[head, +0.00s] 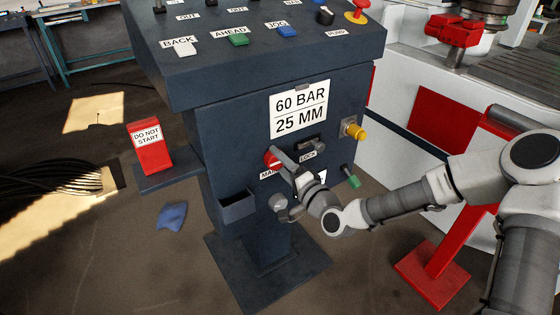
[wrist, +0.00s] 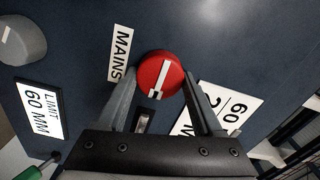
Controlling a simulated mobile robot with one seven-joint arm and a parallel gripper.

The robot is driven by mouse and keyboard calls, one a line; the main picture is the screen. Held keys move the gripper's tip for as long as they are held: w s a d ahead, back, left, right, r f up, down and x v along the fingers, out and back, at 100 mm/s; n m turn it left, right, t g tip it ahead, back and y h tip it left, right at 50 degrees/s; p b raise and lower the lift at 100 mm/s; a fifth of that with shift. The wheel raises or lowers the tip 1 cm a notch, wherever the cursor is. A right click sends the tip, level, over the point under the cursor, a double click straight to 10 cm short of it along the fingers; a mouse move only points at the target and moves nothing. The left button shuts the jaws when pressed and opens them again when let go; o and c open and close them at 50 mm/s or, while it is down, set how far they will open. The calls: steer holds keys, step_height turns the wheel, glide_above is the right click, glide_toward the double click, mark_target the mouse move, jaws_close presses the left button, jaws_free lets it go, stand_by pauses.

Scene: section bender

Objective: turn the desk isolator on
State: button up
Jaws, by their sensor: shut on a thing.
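The desk isolator is a round red knob with a white bar, beside a MAINS label (wrist: 121,54). It shows large in the wrist view (wrist: 172,73) and partly in the head view (head: 269,157), on the desk's dark front panel. In the wrist view the white bar runs nearly upright, leaning slightly. My gripper (wrist: 160,86) has one finger on each side of the knob and is shut on it. In the head view my gripper (head: 281,156) reaches the knob from the lower right and hides part of it.
Near the knob are a LOCK slot (head: 312,144), a yellow knob (head: 354,131), a green-tipped handle (head: 351,177) and a 60 BAR / 25 MM sign (head: 298,109). A small open tray (head: 237,207) juts out at lower left. A red DO NOT START block (head: 149,147) stands on a side shelf.

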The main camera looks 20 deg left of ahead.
stand_by(0.4)
steer(key=o, duration=1.4)
steer(key=shift+c, duration=0.2)
steer(key=shift+s+d, duration=0.1)
steer(key=p+v, duration=0.4)
steer(key=v, duration=1.3)
steer(key=shift+d, duration=0.15)
